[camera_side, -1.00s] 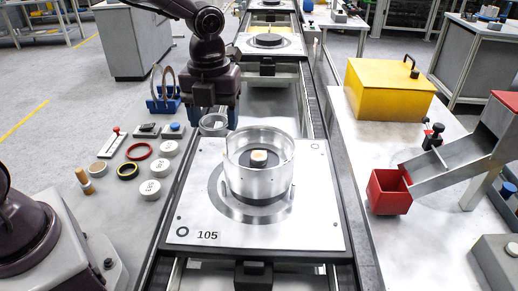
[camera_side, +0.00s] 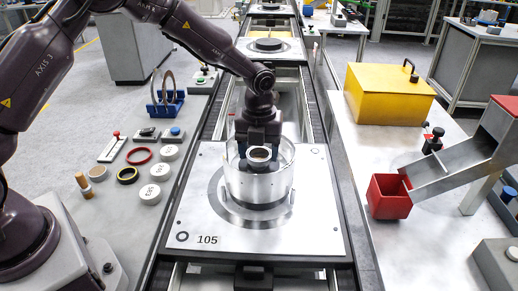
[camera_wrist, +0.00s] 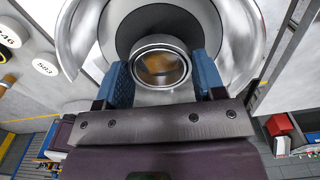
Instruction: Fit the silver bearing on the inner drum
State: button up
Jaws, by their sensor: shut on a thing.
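The silver bearing (camera_side: 260,153), a short metal ring, is between the blue fingertips of my gripper (camera_wrist: 162,78), which is shut on it. In the wrist view, a brownish surface shows through the ring's bore (camera_wrist: 160,64). The bearing is inside the shiny open-topped drum (camera_side: 246,182), over its middle. The drum stands upright on the plate marked 105. The inner drum's centre is mostly hidden by the bearing and fingers; a dark ring (camera_wrist: 132,27) shows around it. I cannot tell whether the bearing touches the inner drum or hangs above it.
The drum's wall surrounds my fingers closely. The pallet plate (camera_side: 310,225) is otherwise bare. On the left bench are white numbered discs (camera_side: 151,194), a red ring (camera_side: 139,155) and a blue rack (camera_side: 166,104). A yellow box (camera_side: 390,95) and red bin (camera_side: 389,196) stand right.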

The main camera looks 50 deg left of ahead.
jog(key=shift+f, duration=0.55)
jog(key=o, duration=1)
